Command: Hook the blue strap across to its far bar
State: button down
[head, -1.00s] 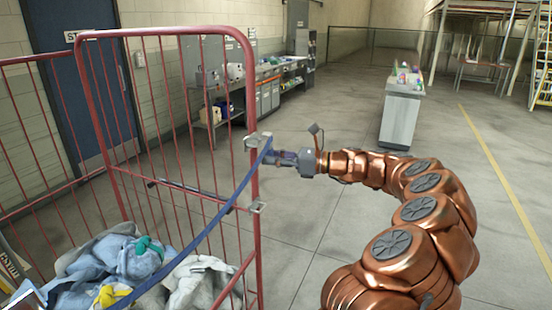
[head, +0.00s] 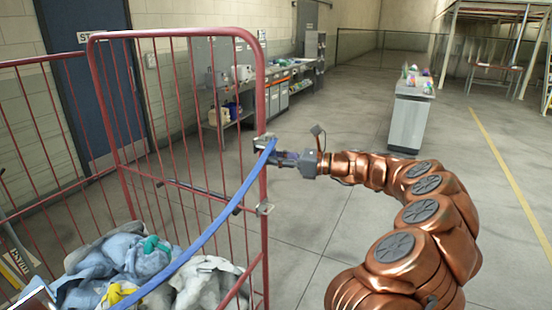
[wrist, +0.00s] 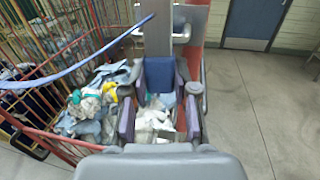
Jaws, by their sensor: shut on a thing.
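The blue strap (head: 207,232) runs from the lower left, over the laundry in the red cage, up to the upright red bar (head: 264,235) at the cage's near right corner. In the wrist view the strap (wrist: 75,70) comes in from the left. My gripper (head: 275,157) is at that bar, beside a small grey bracket (head: 265,141), with the strap's end at its fingertips. In the wrist view my gripper (wrist: 160,110) is shut on the strap's end piece; its fingers partly hide this. I cannot tell whether the end touches the bracket.
Crumpled blue, grey and white laundry (head: 130,268) lies in the cage. A second bracket (head: 265,209) sits lower on the same bar. A workbench (head: 265,95) stands behind, and a grey pedestal (head: 408,120) stands beyond my arm. The floor to the right is open.

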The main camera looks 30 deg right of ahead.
jog(key=shift+f, duration=0.1)
jog(key=shift+f, duration=0.9)
jog(key=c, duration=0.8)
grip_release()
jog(key=o, duration=0.4)
jog(key=shift+s, duration=0.1)
